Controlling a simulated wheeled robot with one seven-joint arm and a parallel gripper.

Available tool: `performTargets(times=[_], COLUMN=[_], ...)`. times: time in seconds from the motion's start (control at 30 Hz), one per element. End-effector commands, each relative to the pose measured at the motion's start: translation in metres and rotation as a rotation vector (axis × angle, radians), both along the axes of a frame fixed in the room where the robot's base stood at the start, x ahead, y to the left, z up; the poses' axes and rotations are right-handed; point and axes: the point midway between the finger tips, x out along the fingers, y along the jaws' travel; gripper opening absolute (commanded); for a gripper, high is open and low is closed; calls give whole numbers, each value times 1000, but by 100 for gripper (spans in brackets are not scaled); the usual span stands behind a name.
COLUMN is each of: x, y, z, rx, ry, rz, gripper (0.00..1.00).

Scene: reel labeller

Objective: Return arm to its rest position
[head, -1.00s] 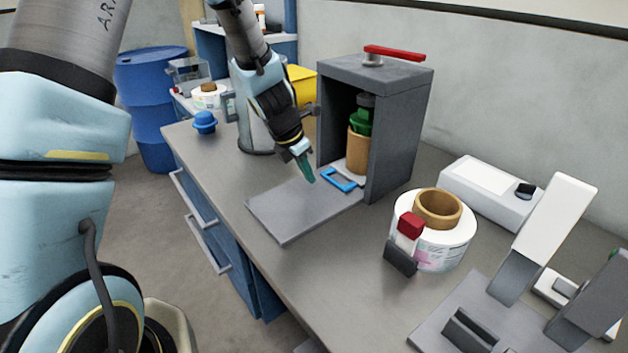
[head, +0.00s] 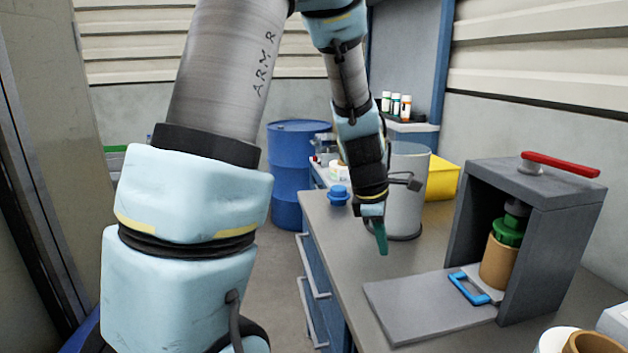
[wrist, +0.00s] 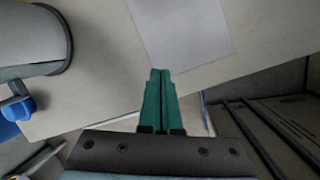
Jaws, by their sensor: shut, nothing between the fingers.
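My gripper (head: 382,238) hangs above the workbench, fingers pointing down, in front of a grey cylindrical bin and left of the grey labeller box. Its green fingers are shut together with nothing between them, as the wrist view also shows (wrist: 160,98). The arm reaches over from the upper middle of the head view. The labeller box (head: 543,250) stands open at its front, with a tan reel core (head: 499,264) and a green part (head: 508,232) inside. Its grey door plate (head: 425,308) lies flat on the bench, with a blue handle (head: 468,289) at its edge.
A blue knob-shaped object (head: 338,195) sits near the bench's left edge. The grey bin (head: 405,190) and a yellow bin (head: 442,178) stand behind my gripper. A red lever (head: 562,164) tops the box. A blue barrel (head: 291,170) stands beyond; the floor left of the bench is clear.

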Motion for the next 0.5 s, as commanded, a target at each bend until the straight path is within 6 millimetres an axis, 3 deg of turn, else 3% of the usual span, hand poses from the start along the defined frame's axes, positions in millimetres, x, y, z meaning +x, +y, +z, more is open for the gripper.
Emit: performTargets(times=[0.03,0.1,0.3,0.5], x=[1,-2,-23,-48], y=[28,63,154,211], z=[4,7,14,16], rx=[35,93,254,357], ry=[-40,-94,-197,-226], rz=[-103,-284,-797,-1176], gripper=[0,0,0,0])
